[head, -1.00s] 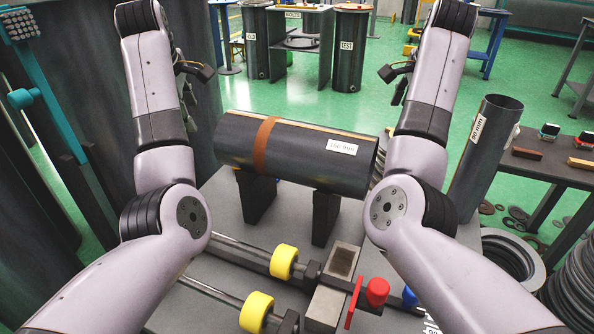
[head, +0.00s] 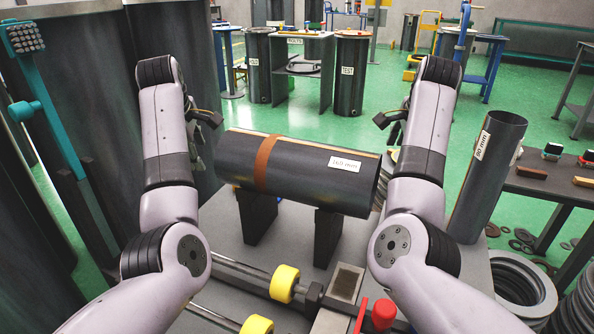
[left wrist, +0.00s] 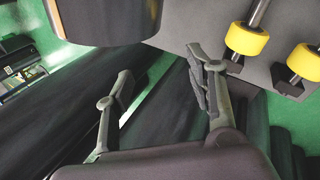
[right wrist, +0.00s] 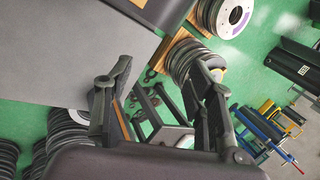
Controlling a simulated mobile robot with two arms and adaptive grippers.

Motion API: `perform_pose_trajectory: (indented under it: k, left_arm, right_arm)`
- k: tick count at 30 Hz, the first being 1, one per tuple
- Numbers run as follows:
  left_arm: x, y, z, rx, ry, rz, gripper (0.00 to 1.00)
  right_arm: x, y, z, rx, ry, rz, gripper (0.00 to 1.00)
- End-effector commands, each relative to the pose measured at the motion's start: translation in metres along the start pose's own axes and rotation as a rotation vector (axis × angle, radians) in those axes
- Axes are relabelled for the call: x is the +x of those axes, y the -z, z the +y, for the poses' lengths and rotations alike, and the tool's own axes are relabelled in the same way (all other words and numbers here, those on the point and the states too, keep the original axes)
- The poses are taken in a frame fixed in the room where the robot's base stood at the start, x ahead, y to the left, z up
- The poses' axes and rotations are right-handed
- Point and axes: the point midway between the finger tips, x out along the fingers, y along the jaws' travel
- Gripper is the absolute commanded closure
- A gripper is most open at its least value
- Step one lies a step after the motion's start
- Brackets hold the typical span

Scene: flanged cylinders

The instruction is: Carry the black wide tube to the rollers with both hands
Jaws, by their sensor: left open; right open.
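The black wide tube (head: 310,178) lies level on two dark supports in the head view, with a brown band and a "160 mm" label. My left gripper (head: 197,140) is beside its left end, partly hidden by my arm. In the left wrist view my left gripper (left wrist: 160,66) is open and empty, with the tube (left wrist: 105,15) at the top edge. My right gripper (head: 393,128) is beside the tube's right end, partly hidden. In the right wrist view it (right wrist: 163,75) is open and empty. Yellow rollers (head: 284,283) on rods are nearer me, also in the left wrist view (left wrist: 246,39).
A tall "90 mm" tube (head: 487,175) stands to the right, near a dark table (head: 545,185). Stacked rings (head: 520,285) are at lower right. A red knob (head: 383,314) is by the rollers. Large dark cylinders (head: 90,90) stand at left.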

Motion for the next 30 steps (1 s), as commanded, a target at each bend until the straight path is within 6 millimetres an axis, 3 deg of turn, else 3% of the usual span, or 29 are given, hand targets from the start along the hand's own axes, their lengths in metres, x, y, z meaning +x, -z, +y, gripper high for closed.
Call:
perform_pose_trajectory:
  k: [9, 15, 20, 30]
  left_arm:
    - [0.065, 0.0, -0.001, 0.001, 0.003, -0.001, 0.5]
    - [0.093, 0.0, 0.0, 0.0, 0.001, -0.001, 0.5]
    - [0.092, -0.013, 0.0, 0.0, -0.002, -0.002, 0.5]
    - [0.092, -0.016, 0.0, 0.0, -0.001, -0.001, 0.5]
  right_arm:
    - [0.065, 0.0, 0.001, 0.0, -0.003, -0.001, 0.5]
    - [0.093, 0.0, 0.0, 0.0, -0.001, -0.001, 0.5]
    - [0.092, -0.013, 0.0, -0.001, 0.001, -0.002, 0.5]
    - [0.092, -0.015, 0.0, 0.001, 0.001, -0.001, 0.5]
